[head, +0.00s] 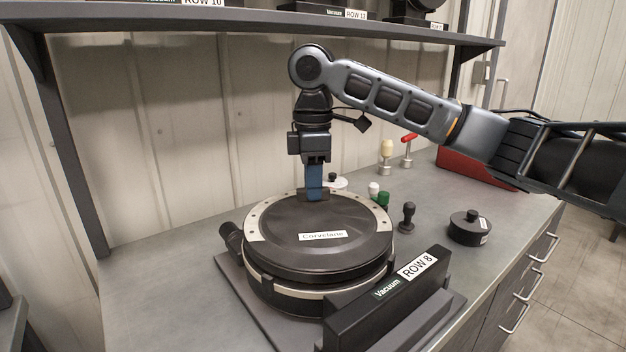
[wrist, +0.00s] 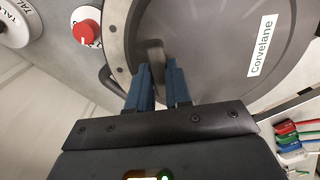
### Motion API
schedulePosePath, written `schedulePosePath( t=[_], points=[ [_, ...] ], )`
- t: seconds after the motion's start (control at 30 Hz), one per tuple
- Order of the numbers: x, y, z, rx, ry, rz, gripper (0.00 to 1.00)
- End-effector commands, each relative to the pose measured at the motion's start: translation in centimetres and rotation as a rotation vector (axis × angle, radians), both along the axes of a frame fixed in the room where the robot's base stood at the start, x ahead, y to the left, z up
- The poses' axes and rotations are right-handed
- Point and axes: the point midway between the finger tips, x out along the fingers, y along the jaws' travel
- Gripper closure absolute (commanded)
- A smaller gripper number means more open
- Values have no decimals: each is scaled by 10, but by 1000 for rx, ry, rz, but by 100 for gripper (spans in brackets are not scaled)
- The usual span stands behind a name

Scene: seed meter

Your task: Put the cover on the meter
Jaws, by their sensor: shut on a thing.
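The cover (head: 335,240) is a round dark disc with a white label reading "Corvelane". It lies over the round seed meter (head: 285,298) on the bench, and looks close to flat; I cannot tell whether it is fully seated. In the wrist view the cover (wrist: 215,60) fills the upper right. My gripper (head: 314,196) points down at the cover's far edge. In the wrist view the blue fingers of my gripper (wrist: 162,80) are shut on a grey tab of the cover. The meter's inside is hidden under the cover.
A black "ROW 8" Vacuum block (head: 385,298) stands at the meter's front right. A black lidded pot (head: 469,228), a black knob-topped tool (head: 406,217) and small green and white bottles (head: 383,199) stand right. A red case (head: 470,168) is behind. A shelf (head: 250,22) runs above.

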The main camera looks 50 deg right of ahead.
Motion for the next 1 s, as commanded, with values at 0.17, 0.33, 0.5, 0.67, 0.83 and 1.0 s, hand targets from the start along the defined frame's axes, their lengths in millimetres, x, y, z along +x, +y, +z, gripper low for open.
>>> schedulePosePath(
  t=[0.17,0.33,0.5,0.67,0.83,1.0],
  points=[
    [0,0,0,-1,-1,0,100],
    [0,0,0,-1,-1,0,100],
    [0,0,-1,1,-1,0,100],
    [0,0,-4,0,-1,0,100],
    [0,0,-6,0,-1,0,100],
    [0,0,-6,0,-1,0,100]
  ],
)
